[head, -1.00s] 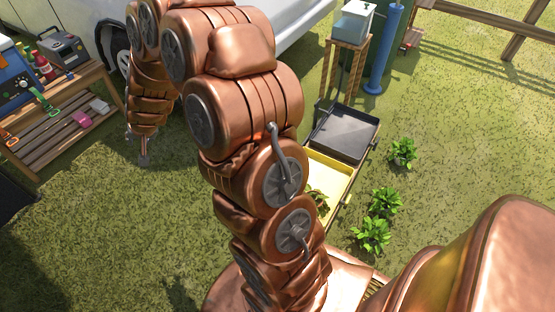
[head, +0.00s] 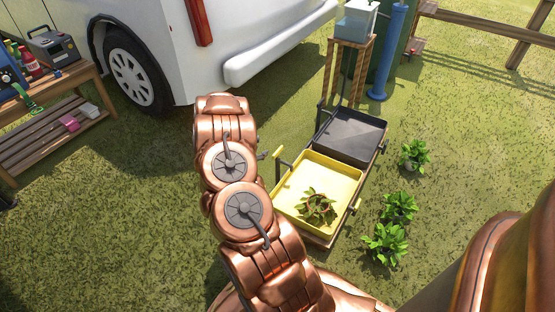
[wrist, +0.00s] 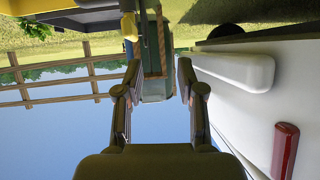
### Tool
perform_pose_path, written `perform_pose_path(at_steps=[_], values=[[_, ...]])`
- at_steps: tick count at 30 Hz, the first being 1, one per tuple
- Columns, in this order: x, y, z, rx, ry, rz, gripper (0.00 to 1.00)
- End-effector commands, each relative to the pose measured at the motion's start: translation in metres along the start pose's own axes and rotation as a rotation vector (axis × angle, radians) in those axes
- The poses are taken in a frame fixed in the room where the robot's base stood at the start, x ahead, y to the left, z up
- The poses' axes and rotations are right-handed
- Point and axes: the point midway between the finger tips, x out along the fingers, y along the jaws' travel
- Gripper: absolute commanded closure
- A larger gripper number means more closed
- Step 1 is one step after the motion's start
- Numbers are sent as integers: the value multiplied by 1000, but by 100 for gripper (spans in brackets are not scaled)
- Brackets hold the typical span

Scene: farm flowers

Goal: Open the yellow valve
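A yellow bar-like piece (head: 279,153), which looks like the yellow valve's handle, stands at the back left corner of the yellow tray (head: 350,206). In the wrist view, which is upside down, a yellow piece (wrist: 128,27) shows just beyond the left finger and appears to be the same part. My gripper (wrist: 157,68) is open and empty, its two fingers wide apart. No contact with the yellow piece is clear. In the head view my arm hides most or all of the gripper.
A black tray (head: 350,136) adjoins the yellow one. A white van (head: 170,60) stands behind my arm, and its bumper (wrist: 235,71) is close on the right in the wrist view. Several potted plants (head: 399,207) line the right side.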

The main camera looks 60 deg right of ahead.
Motion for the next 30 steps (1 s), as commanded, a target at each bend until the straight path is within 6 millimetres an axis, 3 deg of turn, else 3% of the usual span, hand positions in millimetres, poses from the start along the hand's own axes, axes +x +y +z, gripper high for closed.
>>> perform_pose_path(at_steps=[1, 3, 7, 21, 30], values=[[11, 13, 10, -7, 19, 29, 61], [17, 25, 11, -11, 45, 56, 61], [25, 36, 11, -16, 68, 81, 61], [84, 42, 7, -16, 70, 84, 61], [100, 42, 4, -14, 68, 81, 61]])
